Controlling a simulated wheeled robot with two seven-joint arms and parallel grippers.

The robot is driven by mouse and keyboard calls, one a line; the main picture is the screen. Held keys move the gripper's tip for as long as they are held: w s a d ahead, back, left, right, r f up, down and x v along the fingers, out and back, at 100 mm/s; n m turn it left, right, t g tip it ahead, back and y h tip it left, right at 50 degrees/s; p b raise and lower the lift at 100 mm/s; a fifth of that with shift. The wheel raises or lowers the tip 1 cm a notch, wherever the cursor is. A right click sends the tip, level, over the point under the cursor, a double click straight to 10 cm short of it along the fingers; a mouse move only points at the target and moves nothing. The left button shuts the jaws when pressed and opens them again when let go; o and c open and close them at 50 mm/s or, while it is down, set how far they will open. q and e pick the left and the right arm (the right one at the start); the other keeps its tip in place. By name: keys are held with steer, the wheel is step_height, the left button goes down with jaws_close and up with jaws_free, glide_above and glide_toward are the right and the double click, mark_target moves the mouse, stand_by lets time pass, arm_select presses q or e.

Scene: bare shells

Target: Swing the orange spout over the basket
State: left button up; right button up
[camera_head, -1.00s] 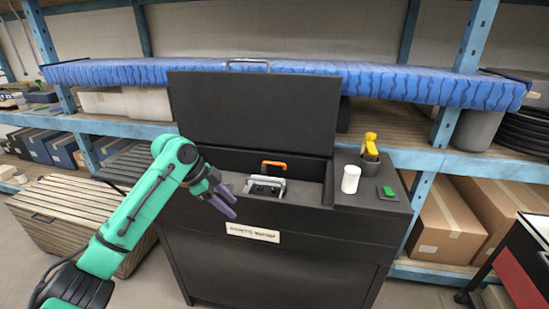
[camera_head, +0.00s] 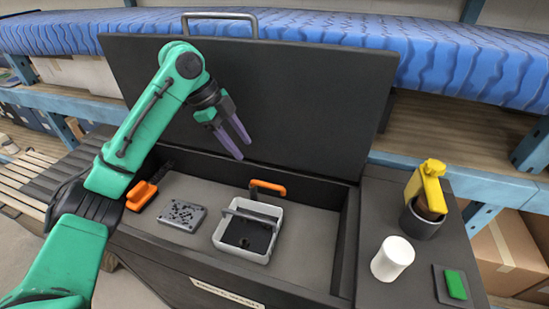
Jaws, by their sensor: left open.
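The orange spout (camera_head: 268,186) is a short bent tube at the back of the sunken washer tub. It shows just behind the far rim of the basket, and I cannot tell whether its end overhangs the rim. The basket (camera_head: 219,236) is light grey with a raised grey handle and a dark inside, and it sits on the tub floor. My left gripper (camera_head: 245,150) has purple fingers, apart and empty. In the picture it is above and slightly left of the spout, in front of the raised black lid. My right gripper is not in view.
An orange-handled brush (camera_head: 141,195) and a grey perforated block (camera_head: 182,215) lie in the tub left of the basket. The open black lid (camera_head: 310,110) stands behind. On the right ledge are a white cylinder (camera_head: 392,259), a yellow-topped bottle (camera_head: 428,187) in a dark cup and a green button (camera_head: 456,284).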

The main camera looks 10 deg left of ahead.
arm_select(q)
glide_above(269, 184)
steer(key=s+a, duration=0.1)
steer(key=a, duration=0.2)
step_height(269, 184, down, 8)
steer(key=p+x, duration=0.1)
steer(key=x, duration=0.3)
steer(key=shift+d+f, duration=0.2)
steer(key=shift+f, duration=0.05)
steer(key=shift+d+f, duration=0.1)
steer(key=shift+f, duration=0.05)
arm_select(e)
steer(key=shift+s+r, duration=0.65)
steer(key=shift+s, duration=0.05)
arm_select(q)
jaws_close()
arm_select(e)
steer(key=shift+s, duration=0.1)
arm_select(q)
steer(key=shift+w, duration=0.1)
